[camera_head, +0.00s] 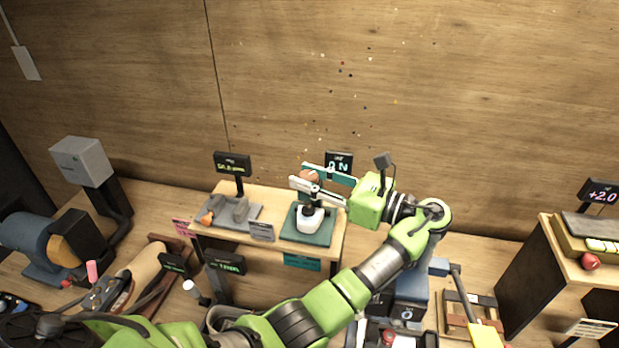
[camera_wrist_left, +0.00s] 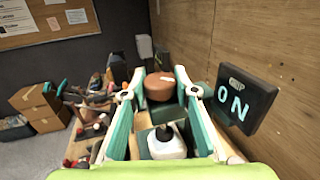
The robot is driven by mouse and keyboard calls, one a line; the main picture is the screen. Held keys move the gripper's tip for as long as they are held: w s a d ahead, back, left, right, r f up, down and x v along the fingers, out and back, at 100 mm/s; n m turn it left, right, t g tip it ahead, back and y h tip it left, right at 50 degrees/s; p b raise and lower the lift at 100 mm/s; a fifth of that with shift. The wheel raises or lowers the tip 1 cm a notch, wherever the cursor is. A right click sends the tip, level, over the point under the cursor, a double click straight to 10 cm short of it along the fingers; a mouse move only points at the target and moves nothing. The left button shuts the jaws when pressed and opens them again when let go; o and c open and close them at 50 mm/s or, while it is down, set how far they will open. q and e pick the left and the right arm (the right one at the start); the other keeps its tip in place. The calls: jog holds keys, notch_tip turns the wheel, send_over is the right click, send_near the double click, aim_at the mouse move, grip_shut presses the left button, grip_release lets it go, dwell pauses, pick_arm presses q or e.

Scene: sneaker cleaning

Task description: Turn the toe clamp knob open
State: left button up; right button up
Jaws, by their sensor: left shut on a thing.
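My left gripper (camera_head: 325,187) reaches in over the small wooden bench. In the left wrist view its fingers (camera_wrist_left: 160,94) are shut on a brown round piece (camera_wrist_left: 160,86), which also shows in the head view (camera_head: 309,175). Below it a white block (camera_head: 309,221) with a dark post stands on a green plate (camera_head: 306,238). Whether the brown piece joins that post is not clear. A grey fixture (camera_head: 240,209) with a small orange knob-like end (camera_head: 207,217) lies on the bench's left. I cannot tell which piece is the toe clamp knob. My right gripper is not in view.
A "0 N" display (camera_wrist_left: 240,103) stands close beside the gripper, and another display (camera_head: 233,163) stands behind the grey fixture. The wooden wall (camera_head: 480,110) is close behind. Tools and a blue machine (camera_head: 35,240) crowd the left. A wooden cabinet (camera_head: 540,255) stands at right.

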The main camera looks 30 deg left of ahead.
aim_at(308, 174)
pick_arm(q)
jog(key=shift+w+r, duration=0.1)
jog(key=shift+r, duration=0.15)
jog(key=o, duration=0.8)
jog(key=shift+o, duration=1.4)
jog(key=shift+a, duration=0.1)
jog(key=shift+f, duration=0.1)
notch_tip(308, 174, up, 10)
jog(key=shift+o, duration=0.2)
jog(key=shift+a, duration=0.1)
